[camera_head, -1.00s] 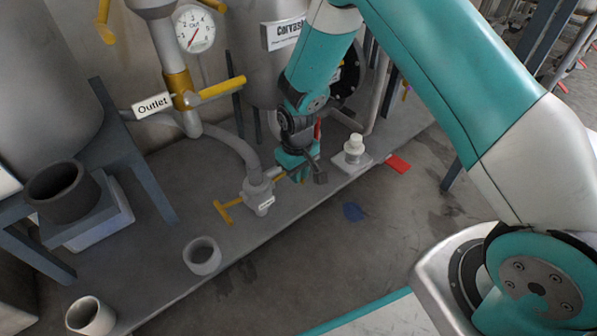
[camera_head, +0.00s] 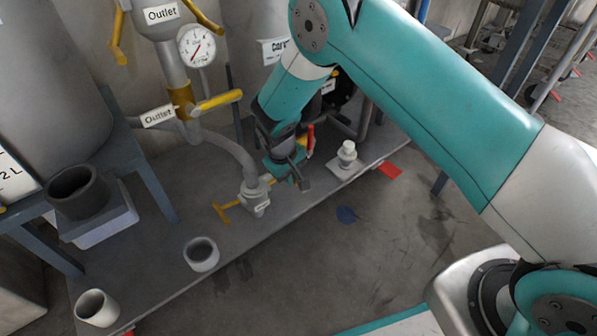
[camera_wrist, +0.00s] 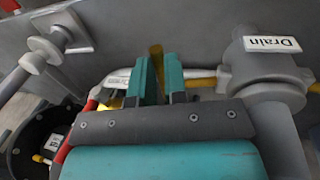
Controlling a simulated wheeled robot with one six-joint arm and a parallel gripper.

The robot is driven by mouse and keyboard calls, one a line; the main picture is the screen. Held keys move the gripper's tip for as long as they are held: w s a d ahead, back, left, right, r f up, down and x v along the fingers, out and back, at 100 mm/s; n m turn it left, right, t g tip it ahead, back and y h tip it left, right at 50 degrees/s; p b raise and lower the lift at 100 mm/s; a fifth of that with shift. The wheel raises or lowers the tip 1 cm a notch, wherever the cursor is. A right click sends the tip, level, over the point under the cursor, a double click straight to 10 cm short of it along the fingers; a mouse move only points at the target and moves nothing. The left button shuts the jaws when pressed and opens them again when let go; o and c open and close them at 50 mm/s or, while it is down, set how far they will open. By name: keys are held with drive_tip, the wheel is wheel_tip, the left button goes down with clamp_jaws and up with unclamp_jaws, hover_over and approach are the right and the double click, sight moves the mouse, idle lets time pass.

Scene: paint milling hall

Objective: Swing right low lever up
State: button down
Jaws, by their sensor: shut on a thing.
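The grey drain valve (camera_head: 256,196) stands low on the grey ledge. It also shows at the right of the wrist view, with its "Drain" label (camera_wrist: 272,44) upside down. The right low lever is a yellow bar (camera_wrist: 205,82) reaching from the valve toward my gripper (camera_wrist: 161,78). A yellow part shows between the teal fingers, which are shut on the lever. In the head view my gripper (camera_head: 287,172) is just right of the valve and hides most of the lever. A yellow T-handle (camera_head: 226,212) is on the valve's left side.
A white-capped fitting (camera_head: 347,154) stands right of my gripper on the ledge. A red-handled part (camera_wrist: 77,132) is close by at the left of the wrist view. A grey cup (camera_head: 201,254) stands at front left. A hose curves down into the valve.

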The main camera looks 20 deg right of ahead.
drive_tip(key=c, duration=1.1)
unclamp_jaws()
drive_tip(key=shift+c, duration=0.2)
drive_tip(key=w+d+p+v, duration=0.1)
drive_tip(key=d+p+v, duration=0.1)
drive_tip(key=p+v, duration=0.3)
drive_tip(key=d+r+p+v, duration=0.1)
drive_tip(key=p+v, duration=0.4)
drive_tip(key=v, duration=0.9)
drive_tip(key=shift+w+d+r, duration=0.25)
drive_tip(key=shift+d, duration=0.05)
drive_tip(key=s+r+y+p, duration=0.25)
drive_tip(key=s+r, duration=0.25)
drive_tip(key=r, duration=0.7)
drive_tip(key=s+d+r+n+g+y+p, duration=0.1)
drive_tip(key=s+r+y+p, duration=0.1)
drive_tip(key=s+r, duration=0.85)
drive_tip(key=s+d+r+n+y+p, duration=0.15)
drive_tip(key=s+r, duration=0.55)
drive_tip(key=s, duration=0.7)
wheel_tip(320, 180, up, 38)
drive_tip(key=p, duration=3.8)
drive_tip(key=shift+a+p, duration=0.3)
drive_tip(key=shift+a, duration=0.15)
